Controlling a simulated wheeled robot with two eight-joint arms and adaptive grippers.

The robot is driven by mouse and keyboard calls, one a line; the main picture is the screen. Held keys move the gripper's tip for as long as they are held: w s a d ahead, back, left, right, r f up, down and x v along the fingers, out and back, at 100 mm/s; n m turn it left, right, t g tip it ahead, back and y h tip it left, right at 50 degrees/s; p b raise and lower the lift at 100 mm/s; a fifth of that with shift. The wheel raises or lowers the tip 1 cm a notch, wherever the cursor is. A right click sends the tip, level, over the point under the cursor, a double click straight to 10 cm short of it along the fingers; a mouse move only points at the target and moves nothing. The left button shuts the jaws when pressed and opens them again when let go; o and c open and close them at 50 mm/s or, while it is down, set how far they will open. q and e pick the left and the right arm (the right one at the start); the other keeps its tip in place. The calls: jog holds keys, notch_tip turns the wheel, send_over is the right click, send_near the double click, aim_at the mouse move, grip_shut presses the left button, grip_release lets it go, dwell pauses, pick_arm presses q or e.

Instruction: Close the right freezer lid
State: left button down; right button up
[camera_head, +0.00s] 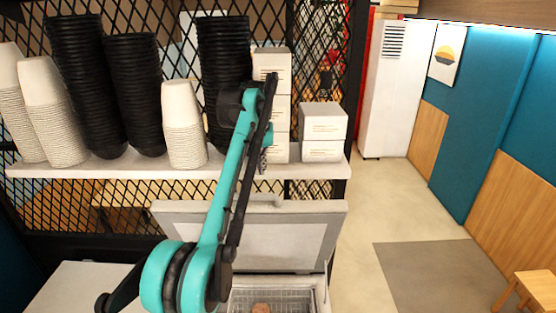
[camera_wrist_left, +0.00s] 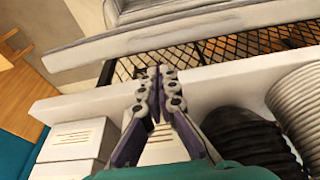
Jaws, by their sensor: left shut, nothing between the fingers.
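The right freezer lid (camera_head: 285,245) is a pale grey panel with a lighter frame, standing raised and tilted behind the open freezer (camera_head: 322,295) in the head view. A small handle shows on its top edge. In the wrist view, the lid's pale edge (camera_wrist_left: 230,35) runs across the top, beyond the fingertips. My left gripper (camera_head: 264,164) hangs at the shelf's front, above the lid; the arm partly covers the lid. In the left wrist view my left gripper (camera_wrist_left: 157,72) has its fingers together, with nothing between them, apart from the lid. My right gripper is out of view.
The white shelf (camera_head: 230,171) holds stacked black bowls (camera_head: 88,85), white cups (camera_head: 184,130) and white boxes (camera_head: 323,122), close around my left gripper. Black mesh stands behind. A wire basket (camera_head: 290,300) sits inside the freezer. Open floor (camera_head: 375,200) lies to the right.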

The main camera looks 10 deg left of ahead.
pick_arm(q)
jog(key=x, duration=0.9)
jog(key=shift+w+d+f, duration=0.1)
jog(key=shift+w+d, duration=0.15)
jog(key=shift+w, duration=0.15)
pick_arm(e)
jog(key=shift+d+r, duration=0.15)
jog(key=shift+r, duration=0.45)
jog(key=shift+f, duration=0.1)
